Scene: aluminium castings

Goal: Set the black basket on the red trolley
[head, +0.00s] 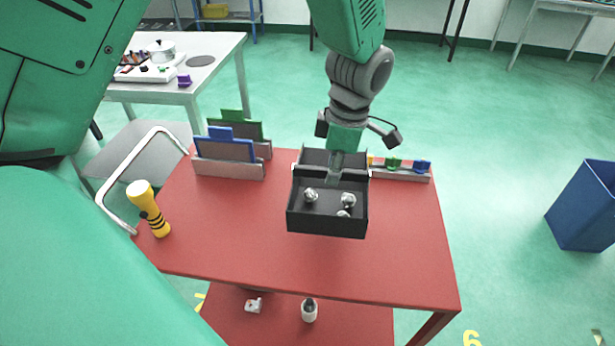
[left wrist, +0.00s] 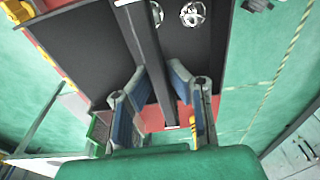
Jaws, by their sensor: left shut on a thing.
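The black basket (head: 325,223) is over the top of the red trolley (head: 225,238) in the head view, near its middle right. It looks level; I cannot tell whether its base touches the trolley top. Several shiny metal castings (head: 348,200) lie in its near compartment. My left gripper (head: 336,166) comes down from above and is shut on the basket's middle bar. In the left wrist view the bar of the basket (left wrist: 147,50) runs between the fingers (left wrist: 163,88). The basket's underside is hidden. My right gripper is in neither view.
On the trolley top stand a yellow-and-black torch-like object (head: 148,208) at left, holders with blue and green plates (head: 228,170) at the back left, and a low rack (head: 400,174) behind right. The front and right of the top are clear. A blue bin (head: 585,207) stands right.

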